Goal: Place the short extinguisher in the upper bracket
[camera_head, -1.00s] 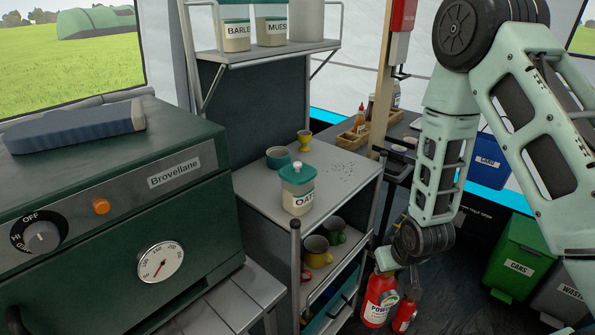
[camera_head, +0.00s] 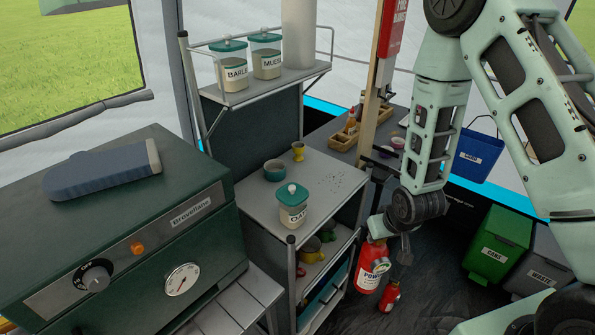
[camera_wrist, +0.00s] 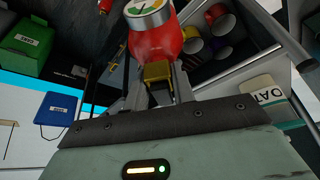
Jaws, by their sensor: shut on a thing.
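My gripper (camera_head: 376,235) is low on the right in the head view, beside the shelf cart. It is shut on a red extinguisher (camera_head: 371,270) with a pale label, which hangs below it. In the wrist view the fingers (camera_wrist: 158,84) close on a yellowish part at the red body (camera_wrist: 155,40), which has a round gauge. A second, smaller-looking red extinguisher (camera_head: 390,297) is low behind it. I cannot tell for sure which one is shorter.
The shelf cart (camera_head: 340,205) with an oats jar (camera_head: 292,208), bowl and cups stands left of my gripper. Green (camera_head: 497,245) and grey (camera_head: 545,262) bins stand right. Dark floor (camera_head: 430,275) lies open between. A desk is behind the post.

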